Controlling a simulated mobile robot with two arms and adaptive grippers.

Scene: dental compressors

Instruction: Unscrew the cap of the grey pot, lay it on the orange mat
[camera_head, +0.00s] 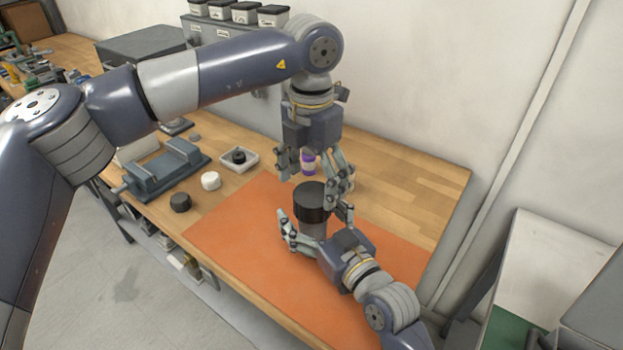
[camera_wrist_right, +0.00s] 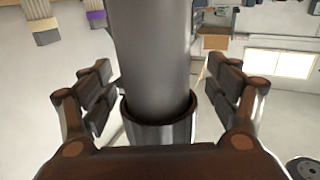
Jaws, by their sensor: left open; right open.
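The grey pot (camera_head: 313,229) stands upright on the orange mat (camera_head: 240,232), with its wide black cap (camera_head: 311,197) on top. My left gripper (camera_head: 314,186) points down from above, open, its fingers spread to either side around the cap's level; contact cannot be told. My right gripper (camera_head: 313,219) reaches in low from the front right, open, with its fingers beside the pot's body. In the right wrist view a grey cylinder, seemingly the pot (camera_wrist_right: 155,65), stands between the spread fingers, with gaps on both sides.
Left of the mat are a black cap (camera_head: 180,203), a white cap (camera_head: 210,181), a white tray (camera_head: 252,166) holding a dark part, and a blue-grey vise (camera_head: 165,170). The mat's front left is clear.

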